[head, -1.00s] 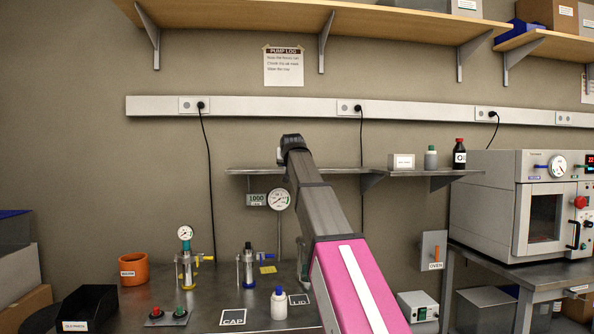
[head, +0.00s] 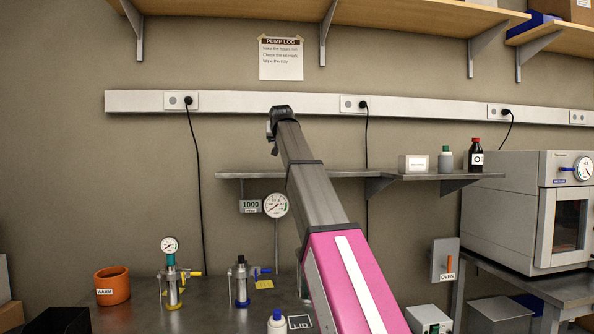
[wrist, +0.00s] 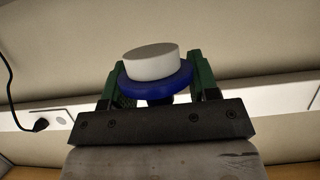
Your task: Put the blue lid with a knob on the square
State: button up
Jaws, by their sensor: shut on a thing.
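The blue lid with its pale knob (wrist: 153,66) is between the green fingers of my gripper (wrist: 152,80) in the wrist view, and the gripper is shut on it. In the head view my gripper (head: 273,138) is at the far end of my raised arm, in front of the wall above the shelf. The lid cannot be made out there. A square marked LID (head: 300,322) lies on the bench at the bottom edge, partly cut off and close to my arm. My gripper is well above it.
A white bottle with a blue cap (head: 278,322) stands just left of the LID square. Two pump-like fittings (head: 172,285) (head: 241,282) and an orange pot (head: 113,286) stand further left. A metal shelf (head: 235,175) and a round gauge (head: 275,205) are behind my arm. An oven (head: 530,215) is at right.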

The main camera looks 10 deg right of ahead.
jog(key=w+d+f, duration=0.2)
jog(key=d, duration=0.1)
jog(key=w+d+f, duration=0.2)
jog(key=d, duration=0.1)
jog(key=w+d+f, duration=0.2)
jog(key=d, duration=0.1)
jog(key=shift+d+f, duration=0.1)
jog(key=shift+f, duration=2.2)
jog(key=shift+f, duration=0.1)
jog(key=o, duration=0.9)
